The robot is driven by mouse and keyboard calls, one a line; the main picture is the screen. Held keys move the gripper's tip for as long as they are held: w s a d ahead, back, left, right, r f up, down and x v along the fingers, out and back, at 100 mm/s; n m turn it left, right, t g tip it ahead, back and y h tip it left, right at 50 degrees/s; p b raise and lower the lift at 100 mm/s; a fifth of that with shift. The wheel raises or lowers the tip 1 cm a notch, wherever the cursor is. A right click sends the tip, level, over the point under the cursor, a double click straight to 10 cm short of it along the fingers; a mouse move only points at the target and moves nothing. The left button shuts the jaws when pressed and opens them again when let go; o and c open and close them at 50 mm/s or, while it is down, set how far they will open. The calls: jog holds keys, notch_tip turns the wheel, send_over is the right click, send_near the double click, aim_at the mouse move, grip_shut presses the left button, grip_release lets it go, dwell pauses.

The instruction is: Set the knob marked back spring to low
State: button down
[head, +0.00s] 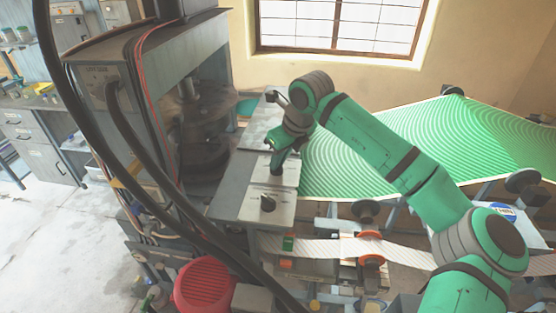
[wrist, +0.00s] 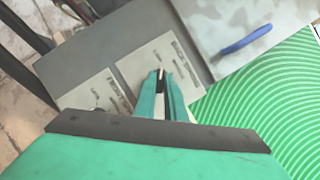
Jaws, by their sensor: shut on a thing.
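A grey control panel carries two pale plates, a far plate (head: 290,178) and a near plate (head: 283,210). The near plate has a dark knob (head: 267,203) with nothing touching it. My gripper (head: 277,168) points down onto the far plate, its fingers shut on that plate's dark knob. In the wrist view my gripper (wrist: 161,78) has its green fingers close together over the right-hand plate (wrist: 165,57), and they hide most of the knob.
A blue handle (wrist: 245,40) lies on a pale surface beyond the panel. A large press (head: 150,90) with black hoses stands left. A green ribbed sheet (head: 400,150) spreads to the right. A red motor (head: 204,286) sits below the panel.

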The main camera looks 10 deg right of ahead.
jog(key=shift+n+y, duration=0.3)
jog(key=shift+n, duration=0.5)
jog(key=shift+w, duration=0.1)
jog(key=c, duration=1.8)
grip_release()
jog(key=v, duration=1.1)
jog(key=shift+w+d+f, duration=0.1)
